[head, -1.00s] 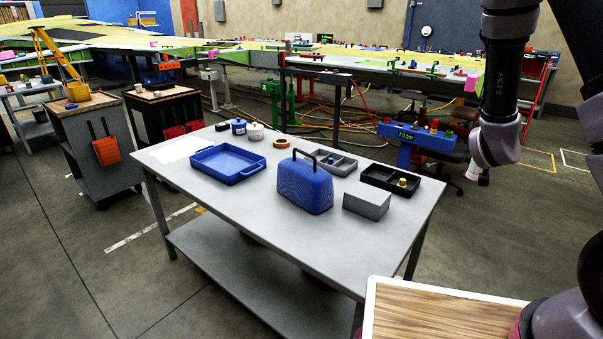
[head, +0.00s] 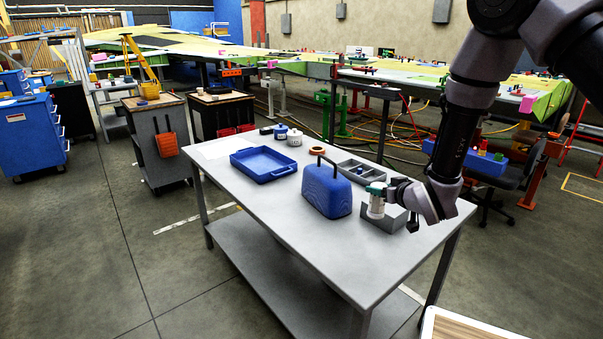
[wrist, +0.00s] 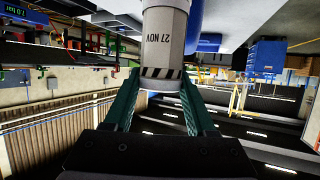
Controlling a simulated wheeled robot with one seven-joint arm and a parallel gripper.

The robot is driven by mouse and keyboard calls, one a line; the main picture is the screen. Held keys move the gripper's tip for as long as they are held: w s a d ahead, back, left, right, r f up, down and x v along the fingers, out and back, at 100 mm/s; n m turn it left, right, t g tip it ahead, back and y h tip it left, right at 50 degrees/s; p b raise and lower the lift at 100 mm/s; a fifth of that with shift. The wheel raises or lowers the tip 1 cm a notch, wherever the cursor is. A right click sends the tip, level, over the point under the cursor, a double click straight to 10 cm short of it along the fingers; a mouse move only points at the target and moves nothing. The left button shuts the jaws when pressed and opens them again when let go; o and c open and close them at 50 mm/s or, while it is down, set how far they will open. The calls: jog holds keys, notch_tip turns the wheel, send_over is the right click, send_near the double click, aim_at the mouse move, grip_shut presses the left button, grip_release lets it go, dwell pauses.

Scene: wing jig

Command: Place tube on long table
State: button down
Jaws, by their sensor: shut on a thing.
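The tube (head: 376,207) is pale, with a white and grey body. In the wrist view the tube (wrist: 163,50) carries a "27 NOV" label and striped band. My gripper (head: 377,189) has green fingers shut on the tube, and the wrist view shows one finger on each side.
A blue tray (head: 263,163), grey divided tray (head: 362,172) and white pot (head: 295,138) stand farther back. The front left of the tabletop is clear.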

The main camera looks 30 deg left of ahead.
jog(key=s+a+f+n+g+y, duration=0.1)
jog(key=s+a+f, duration=0.15)
jog(key=a, duration=0.25)
jog(key=shift+s+d+f, duration=0.1)
jog(key=shift+s+f, duration=0.1)
jog(key=shift+f, duration=1.85)
jog(key=shift+s+d+f, duration=0.1)
jog(key=shift+s+f, duration=0.1)
jog(key=shift+f, duration=1.85)
jog(key=shift+f, duration=0.15)
jog(key=shift+c, duration=1)
grip_release()
